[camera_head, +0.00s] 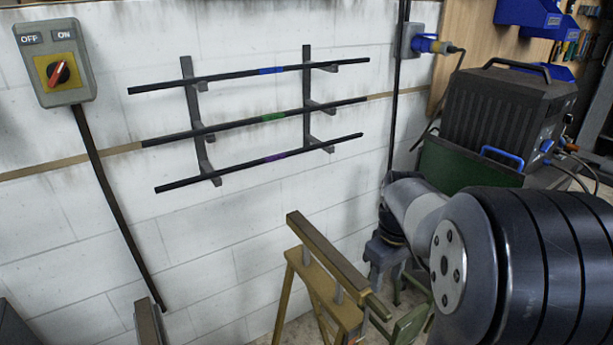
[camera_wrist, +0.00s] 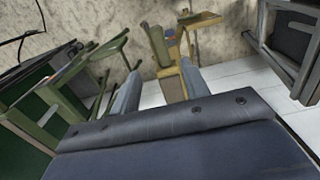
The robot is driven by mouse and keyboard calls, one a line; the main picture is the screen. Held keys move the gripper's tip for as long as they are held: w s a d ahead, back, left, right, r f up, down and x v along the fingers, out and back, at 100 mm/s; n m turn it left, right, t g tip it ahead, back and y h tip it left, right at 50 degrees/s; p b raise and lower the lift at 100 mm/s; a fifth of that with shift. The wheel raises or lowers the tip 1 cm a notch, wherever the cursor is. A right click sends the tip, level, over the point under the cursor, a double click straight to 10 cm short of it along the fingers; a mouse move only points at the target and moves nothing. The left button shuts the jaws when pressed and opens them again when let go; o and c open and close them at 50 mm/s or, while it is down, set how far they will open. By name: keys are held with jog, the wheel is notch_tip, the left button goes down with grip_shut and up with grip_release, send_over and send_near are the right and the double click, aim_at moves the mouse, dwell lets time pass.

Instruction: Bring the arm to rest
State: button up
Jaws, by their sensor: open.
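My arm (camera_head: 500,260) fills the right side of the head view, with its large dark ribbed joint close to the camera. My gripper (camera_wrist: 158,84) shows in the wrist view as two grey fingers standing apart beyond the dark gripper body. Nothing is between the fingers, so it is open and empty. A yellow-brown wooden stand lies beyond them in that view. I cannot clearly make out the gripper in the head view.
A wall rack (camera_head: 195,120) holds three dark rods with blue, green and purple bands. A switch box (camera_head: 57,62) hangs at left. A wooden trestle (camera_head: 325,265) stands below the rack. A dark ribbed machine (camera_head: 500,115) stands behind my arm. Green frames (camera_wrist: 75,75) are left of the fingers.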

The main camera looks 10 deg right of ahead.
aim_at(379, 314)
notch_tip(379, 314, down, 11)
jog(key=shift+f+b, duration=0.2)
jog(key=shift+b, duration=0.75)
jog(key=shift+f+b, duration=0.65)
jog(key=shift+f, duration=0.3)
